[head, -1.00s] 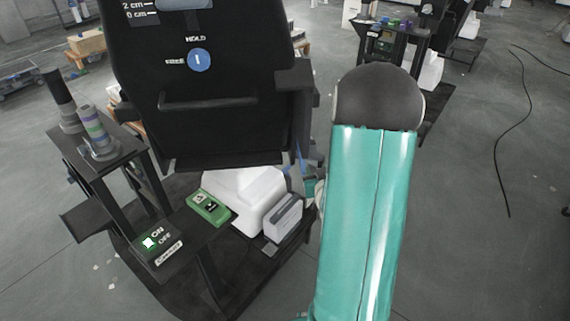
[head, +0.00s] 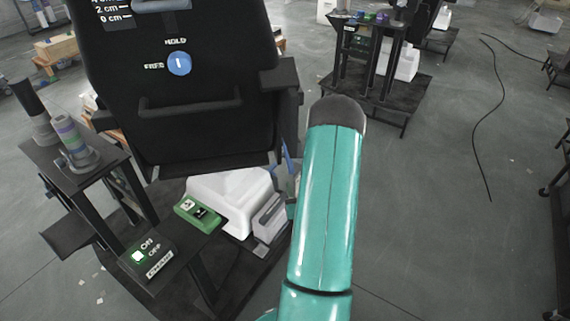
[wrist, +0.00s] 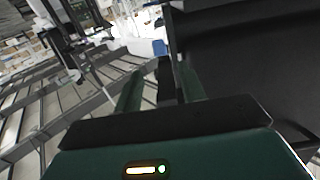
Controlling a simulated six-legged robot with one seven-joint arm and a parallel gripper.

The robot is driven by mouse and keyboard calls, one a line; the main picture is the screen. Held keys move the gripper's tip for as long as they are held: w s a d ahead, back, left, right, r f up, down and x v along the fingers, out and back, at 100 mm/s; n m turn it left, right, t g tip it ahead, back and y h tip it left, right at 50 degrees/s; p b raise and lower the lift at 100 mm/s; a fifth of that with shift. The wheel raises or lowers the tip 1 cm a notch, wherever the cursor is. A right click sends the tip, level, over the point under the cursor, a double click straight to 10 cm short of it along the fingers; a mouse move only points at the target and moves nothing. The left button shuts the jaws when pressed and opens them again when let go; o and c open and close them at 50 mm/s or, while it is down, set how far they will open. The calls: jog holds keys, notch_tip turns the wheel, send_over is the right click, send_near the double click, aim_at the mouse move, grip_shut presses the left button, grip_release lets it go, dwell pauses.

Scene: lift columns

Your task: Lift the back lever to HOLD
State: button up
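The black chair back (head: 185,125) faces me at the upper left of the head view. A blue round dial (head: 179,63) with a white mark sits on it, with HOLD above and FREE to its left. I cannot clearly pick out the back lever; a thin blue part (head: 287,158) shows by the chair's lower right side. My gripper is hidden in the head view behind my teal arm. In the wrist view my gripper (wrist: 161,76) has its two green fingers apart. A dark upright piece shows between or beyond them; contact cannot be told. A large black panel (wrist: 250,60) is close on the right.
A green control box (head: 198,212) and white housing (head: 232,195) lie low. The floor at right is open, with a cable (head: 490,120).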

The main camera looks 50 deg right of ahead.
aim_at(290, 164)
jog(key=x, duration=1.1)
jog(key=shift+w+d, duration=0.2)
jog(key=shift+w, duration=0.15)
jog(key=shift+c, duration=0.2)
grip_shut()
